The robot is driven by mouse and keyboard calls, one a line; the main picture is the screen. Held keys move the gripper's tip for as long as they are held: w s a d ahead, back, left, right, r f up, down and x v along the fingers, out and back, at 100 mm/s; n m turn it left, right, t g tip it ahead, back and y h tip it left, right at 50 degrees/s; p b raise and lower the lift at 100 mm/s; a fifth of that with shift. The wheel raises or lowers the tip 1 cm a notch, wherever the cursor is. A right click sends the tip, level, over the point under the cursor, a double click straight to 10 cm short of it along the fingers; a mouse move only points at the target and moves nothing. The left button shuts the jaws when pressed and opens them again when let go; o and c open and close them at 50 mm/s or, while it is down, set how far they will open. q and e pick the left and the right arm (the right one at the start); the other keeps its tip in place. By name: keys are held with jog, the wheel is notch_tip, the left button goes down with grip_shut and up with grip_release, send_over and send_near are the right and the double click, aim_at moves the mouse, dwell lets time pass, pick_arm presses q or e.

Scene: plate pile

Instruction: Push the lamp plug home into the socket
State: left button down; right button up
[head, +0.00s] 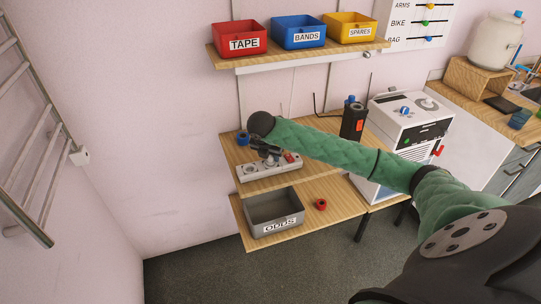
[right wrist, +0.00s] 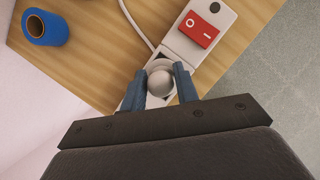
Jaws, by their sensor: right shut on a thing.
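A white power strip (head: 256,172) lies on the middle wooden shelf, and it also shows in the right wrist view (right wrist: 223,20) with a red rocker switch (right wrist: 197,29). My right gripper (head: 268,157) is above the strip, pointing down. In the right wrist view the right gripper (right wrist: 160,80) is shut on a pale round plug (right wrist: 160,84), one finger on each side. The plug is over the strip, in line with the switch. The fingers and plug hide the socket face, so I cannot tell how deep the plug sits. My left gripper is out of view.
A blue roll (right wrist: 45,27) stands on the shelf near the strip. A white cable (right wrist: 135,22) runs beside the strip. A grey bin (head: 275,208) and a red ring (head: 321,204) are on the shelf below. Red, blue and yellow bins sit on the shelf above.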

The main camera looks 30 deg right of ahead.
aim_at(267, 168)
jog(key=shift+f, duration=0.3)
jog(key=o, duration=1.1)
jog(key=shift+c, duration=0.2)
jog(key=shift+s+a+r+b, duration=0.1)
jog(key=shift+a+r+b, duration=0.1)
jog(key=shift+r+b, duration=0.35)
jog(key=b+v, duration=0.1)
jog(key=v, duration=0.5)
jog(key=shift+r+b, duration=0.25)
jog(key=shift+b, duration=0.15)
jog(key=shift+s+a, duration=0.1)
jog(key=shift+s, duration=0.05)
